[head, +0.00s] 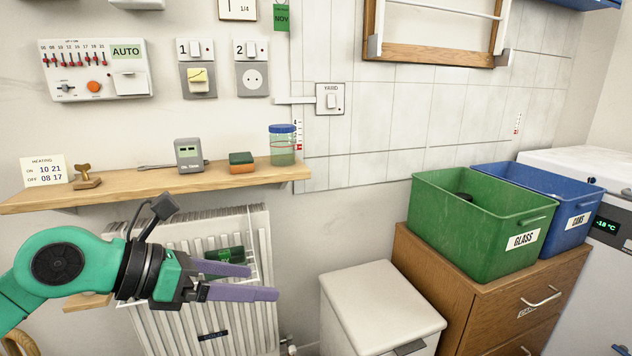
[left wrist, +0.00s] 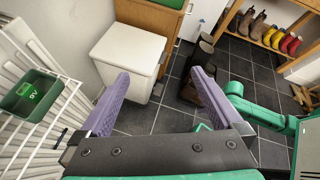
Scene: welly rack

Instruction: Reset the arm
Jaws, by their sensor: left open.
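My left gripper (head: 263,281) reaches in from the left in the head view, with its two purple fingers apart. Nothing is between the fingers. It hangs below the wooden shelf, in front of the white radiator (head: 243,325), with a small green tray (head: 224,256) just behind it. In the left wrist view the open fingers point over the dark tiled floor (left wrist: 143,120), between the white bin and some dark boots (left wrist: 203,55). A green arm link of mine shows at the right there. My right gripper is not in view.
The shelf (head: 130,188) carries a meter, a sponge and a jar. A white lidded bin (head: 378,296) stands right of the radiator. Green (head: 455,228) and blue (head: 575,230) crates sit on a wooden cabinet. A boot rack (left wrist: 233,22) stands at the back in the left wrist view.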

